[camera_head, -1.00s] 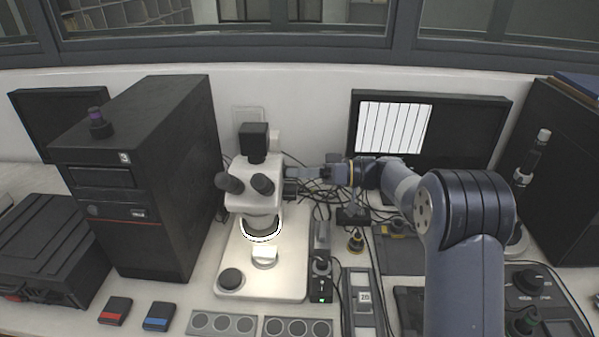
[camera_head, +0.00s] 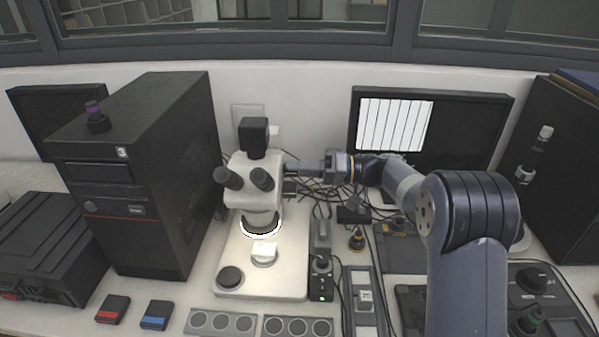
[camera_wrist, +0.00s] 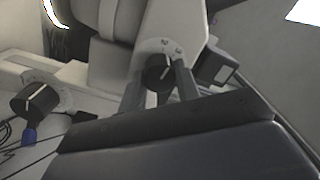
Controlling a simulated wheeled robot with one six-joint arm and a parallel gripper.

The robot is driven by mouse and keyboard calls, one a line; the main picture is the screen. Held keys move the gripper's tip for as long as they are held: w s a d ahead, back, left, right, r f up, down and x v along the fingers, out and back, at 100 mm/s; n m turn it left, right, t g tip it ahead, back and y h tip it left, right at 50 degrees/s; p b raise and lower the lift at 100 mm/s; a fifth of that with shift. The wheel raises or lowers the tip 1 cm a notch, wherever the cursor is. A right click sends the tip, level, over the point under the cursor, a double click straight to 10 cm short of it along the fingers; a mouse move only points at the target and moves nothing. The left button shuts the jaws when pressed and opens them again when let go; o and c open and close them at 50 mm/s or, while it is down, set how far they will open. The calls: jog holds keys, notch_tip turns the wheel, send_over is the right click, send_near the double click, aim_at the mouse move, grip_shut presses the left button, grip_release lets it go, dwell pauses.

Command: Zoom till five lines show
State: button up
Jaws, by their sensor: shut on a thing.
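The white stereo microscope (camera_head: 251,188) stands on its pale lit base in the head view. My gripper (camera_head: 289,169) reaches its right side from the right. In the wrist view my gripper (camera_wrist: 159,88) has one finger on each side of a dark round knob (camera_wrist: 156,72) with a pale mark, and is shut on it. A scale with small marks curves around the knob. The monitor (camera_head: 464,128) at the back shows a bright white picture (camera_head: 395,125) with several dark upright lines. A small pale sample (camera_head: 263,252) lies under the lit ring of the microscope.
A black tower case (camera_head: 150,190) stands close to the microscope's left. Loose cables and a small control box (camera_head: 322,265) lie to its right. Another marked knob (camera_wrist: 35,101) shows at left in the wrist view. Red and blue blocks (camera_head: 156,315) lie in front.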

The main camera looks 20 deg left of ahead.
jog(key=shift+f+m+p, duration=0.15)
jog(key=shift+m+p, duration=0.9)
jog(key=shift+m, duration=5.05)
jog(key=o, duration=1)
jog(key=b+v, duration=0.1)
jog(key=v, duration=0.4)
jog(key=b+v, duration=0.1)
jog(key=v, duration=0.5)
jog(key=shift+s+f+b, duration=0.1)
jog(key=shift+f+b, duration=0.1)
jog(key=shift+b, duration=0.1)
jog(key=shift+a, duration=0.1)
